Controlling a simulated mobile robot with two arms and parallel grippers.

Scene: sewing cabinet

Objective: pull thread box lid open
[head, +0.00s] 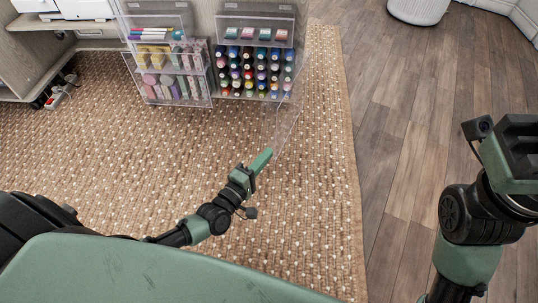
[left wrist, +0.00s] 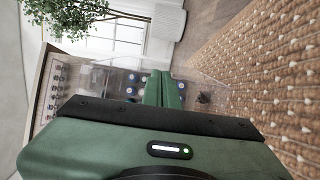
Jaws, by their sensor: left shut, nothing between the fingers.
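The thread box (head: 254,44) is a clear case with rows of colored spools, at the top centre of the head view. Its clear lid (head: 284,122) stands swung out from the box's right side toward me, faint and see-through. My left gripper (head: 264,158) is shut and empty, with its tips at the lid's near lower end. I cannot tell if they touch. In the left wrist view the shut fingers (left wrist: 160,88) point toward the spools, with clear lid panel (left wrist: 205,88) beside them. My right gripper (head: 512,150) is at the right edge, its fingertips unclear.
A second clear case (head: 150,47) with pens and colored blocks stands left of the thread box. A woven rug (head: 110,160) covers the floor, with bare wood (head: 395,140) on the right. A white basket (head: 418,10) is at the top right.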

